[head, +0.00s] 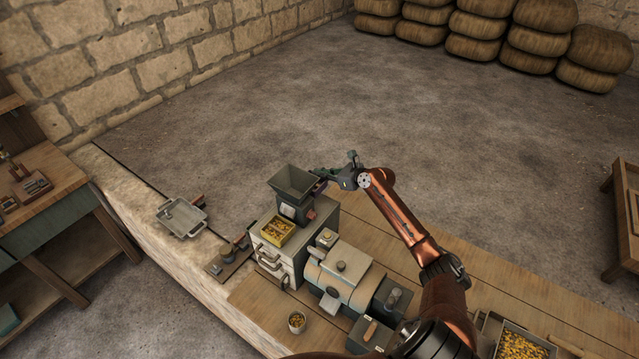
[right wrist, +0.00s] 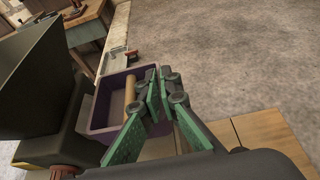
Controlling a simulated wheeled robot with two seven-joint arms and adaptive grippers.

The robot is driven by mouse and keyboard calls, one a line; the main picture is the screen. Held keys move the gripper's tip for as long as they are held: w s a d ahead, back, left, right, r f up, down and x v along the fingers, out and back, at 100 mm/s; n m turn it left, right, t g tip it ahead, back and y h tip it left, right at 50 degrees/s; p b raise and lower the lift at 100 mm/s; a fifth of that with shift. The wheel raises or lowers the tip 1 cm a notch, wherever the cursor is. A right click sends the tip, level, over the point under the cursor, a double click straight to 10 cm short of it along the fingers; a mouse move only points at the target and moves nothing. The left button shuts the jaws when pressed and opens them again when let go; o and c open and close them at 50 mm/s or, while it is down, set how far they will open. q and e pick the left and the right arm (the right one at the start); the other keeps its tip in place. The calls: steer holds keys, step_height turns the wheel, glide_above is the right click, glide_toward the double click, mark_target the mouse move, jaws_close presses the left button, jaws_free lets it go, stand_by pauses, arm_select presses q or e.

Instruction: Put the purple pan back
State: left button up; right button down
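The purple pan (right wrist: 98,110) shows in the right wrist view as an open box with dark purple walls and a light wooden handle bar. It is beside the dark hopper (right wrist: 35,85). In the head view only a small purple piece (head: 319,186) shows between the hopper (head: 292,182) and my right gripper (head: 338,172). The green fingers of my right gripper (right wrist: 158,88) converge close together just right of the handle in the wrist view. I cannot tell whether they hold any part of the pan. My left gripper is not in view.
A yellow-filled tray (head: 277,232) sits on the pale drawer cabinet (head: 272,262). A grey tray (head: 182,217) is on the stone ledge at left. A grey machine (head: 342,275) and a small cup (head: 297,321) stand on the wooden bench. Floor behind is clear.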

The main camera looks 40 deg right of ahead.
step_height(320, 180, down, 2)
steer(key=shift+w+f, duration=0.1)
steer(key=shift+f, duration=0.1)
steer(key=shift+a+f, duration=0.1)
steer(key=shift+f, duration=1.65)
steer(key=c, duration=2.2)
jaws_free()
steer(key=shift+o, duration=0.2)
steer(key=v, duration=1.2)
steer(key=shift+a, duration=0.1)
